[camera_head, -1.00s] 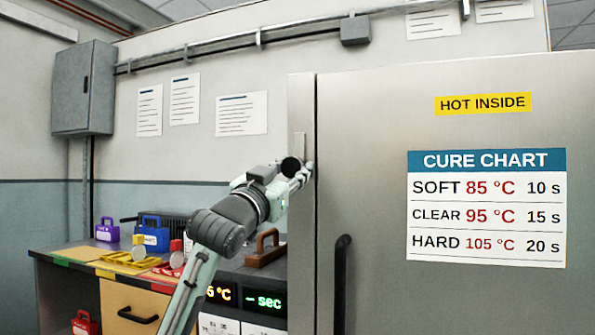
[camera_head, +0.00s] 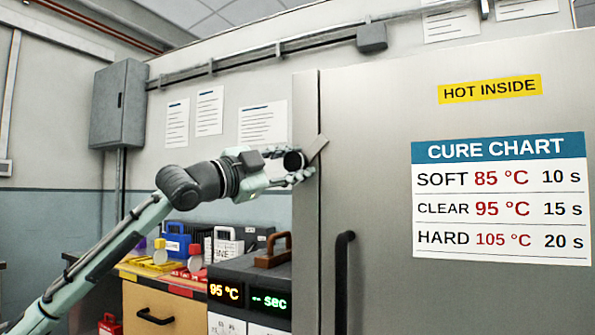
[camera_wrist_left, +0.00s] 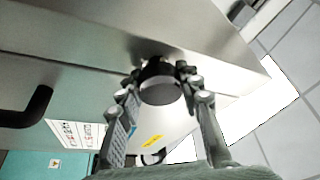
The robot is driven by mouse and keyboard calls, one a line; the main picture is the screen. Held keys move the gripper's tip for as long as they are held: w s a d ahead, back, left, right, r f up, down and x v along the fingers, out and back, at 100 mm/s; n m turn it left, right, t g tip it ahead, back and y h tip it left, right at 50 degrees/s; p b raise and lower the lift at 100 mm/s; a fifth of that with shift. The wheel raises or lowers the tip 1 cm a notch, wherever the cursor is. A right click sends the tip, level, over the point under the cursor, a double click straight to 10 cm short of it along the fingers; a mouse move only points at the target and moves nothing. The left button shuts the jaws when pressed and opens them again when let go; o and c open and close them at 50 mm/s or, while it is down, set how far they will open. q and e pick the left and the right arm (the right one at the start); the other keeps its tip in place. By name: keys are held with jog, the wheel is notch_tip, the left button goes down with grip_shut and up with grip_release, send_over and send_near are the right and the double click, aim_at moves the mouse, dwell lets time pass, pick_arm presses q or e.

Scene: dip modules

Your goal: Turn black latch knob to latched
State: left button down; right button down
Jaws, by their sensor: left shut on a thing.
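The black latch knob (camera_head: 293,161) sits at the left edge of the steel oven door (camera_head: 365,110). A flat grey latch bar (camera_head: 316,149) beside it is tilted, its upper end to the right across the door seam. My left gripper (camera_head: 300,174) is shut on the knob. In the left wrist view the round dark knob (camera_wrist_left: 160,88) is between the two fingers of my left gripper (camera_wrist_left: 161,80). The fingers hide part of the knob and bar in the head view. My right gripper is not in view.
A black door handle (camera_head: 342,280) sticks out below the knob. A control box with lit displays (camera_head: 238,290) and a brown handled object (camera_head: 273,252) stand left of the door. Coloured cases and trays lie on the bench under my left arm.

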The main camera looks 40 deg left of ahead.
pick_arm(q)
jog(key=shift+m+g+h, duration=0.3)
jog(key=shift+m+g, duration=0.1)
jog(key=shift+m, duration=0.7)
jog(key=shift+r+m+g+p, duration=0.15)
jog(key=shift+m+g+p, duration=0.2)
jog(key=shift+m, duration=0.55)
jog(key=m+g+p, duration=0.1)
jog(key=m+p, duration=0.1)
jog(key=m, duration=0.1)
jog(key=shift+m+g, duration=0.25)
jog(key=shift+m, duration=0.15)
jog(key=shift+m+g+p, duration=0.3)
jog(key=shift+m+p, duration=0.25)
jog(key=shift+m, duration=0.15)
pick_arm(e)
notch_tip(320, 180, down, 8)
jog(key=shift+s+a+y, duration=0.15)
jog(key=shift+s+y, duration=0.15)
pick_arm(q)
jog(key=c, duration=1)
grip_release()
jog(key=shift+s, duration=0.15)
